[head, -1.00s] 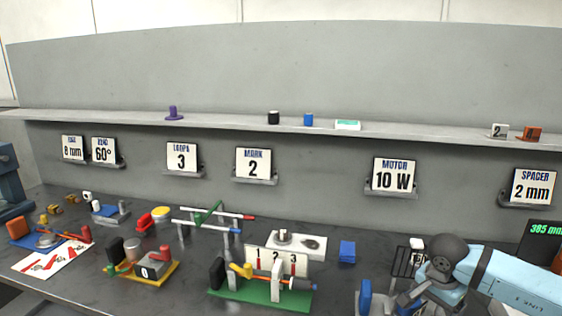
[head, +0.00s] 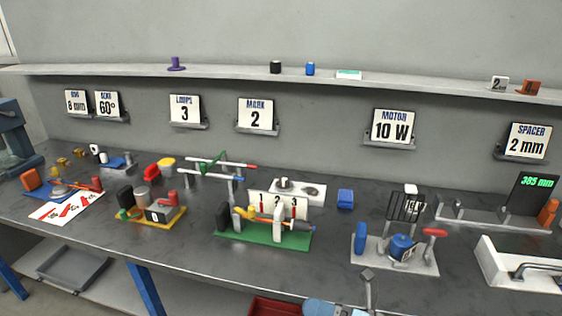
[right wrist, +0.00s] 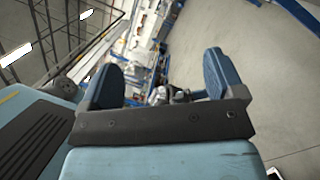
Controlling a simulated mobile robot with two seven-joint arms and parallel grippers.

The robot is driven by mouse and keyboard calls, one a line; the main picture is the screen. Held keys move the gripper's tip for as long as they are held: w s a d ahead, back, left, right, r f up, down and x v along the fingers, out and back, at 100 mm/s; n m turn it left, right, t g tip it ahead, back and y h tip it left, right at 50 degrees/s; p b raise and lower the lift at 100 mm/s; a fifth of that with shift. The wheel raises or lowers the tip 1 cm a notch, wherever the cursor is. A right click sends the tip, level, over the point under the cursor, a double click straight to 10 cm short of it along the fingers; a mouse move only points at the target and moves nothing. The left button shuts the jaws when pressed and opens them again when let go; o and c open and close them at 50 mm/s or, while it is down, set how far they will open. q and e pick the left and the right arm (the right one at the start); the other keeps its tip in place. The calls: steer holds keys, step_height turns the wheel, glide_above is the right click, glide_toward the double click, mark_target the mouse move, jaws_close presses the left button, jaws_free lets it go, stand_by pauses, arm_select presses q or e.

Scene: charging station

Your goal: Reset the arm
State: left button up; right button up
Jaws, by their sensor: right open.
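In the head view, light blue parts of my right arm show only at the bottom edge, low in front of the bench. In the right wrist view, my right gripper (right wrist: 160,82) has its two dark blue fingers wide apart with nothing held between them. My left gripper is in neither view. The fixture with a blue cylinder (head: 402,246) and a red-handled part stands free on the bench, clear of my arm.
The dark bench (head: 210,270) carries several fixtures: a green base (head: 262,236), a yellow base (head: 150,220), a white tray (head: 515,270) at right. A red bin (head: 275,306) sits low at the front edge. A shelf (head: 420,82) with small parts runs along the wall.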

steer(key=s+d+f+m+t+h, duration=0.1)
steer(key=s+d+f+m+h, duration=0.5)
steer(key=m, duration=0.6)
steer(key=s+d+f+m+t+h, duration=0.2)
steer(key=s+f+m+h, duration=0.15)
steer(key=f+m, duration=0.65)
steer(key=s+d+f+m+t+h, duration=0.1)
steer(key=s+d+f+m+h, duration=0.4)
steer(key=m, duration=0.9)
arm_select(q)
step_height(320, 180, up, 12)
steer(key=p, duration=1.3)
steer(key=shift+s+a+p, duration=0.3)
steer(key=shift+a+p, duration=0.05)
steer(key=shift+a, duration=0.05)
arm_select(e)
step_height(320, 180, up, 12)
steer(key=h, duration=0.1)
steer(key=shift+w, duration=0.25)
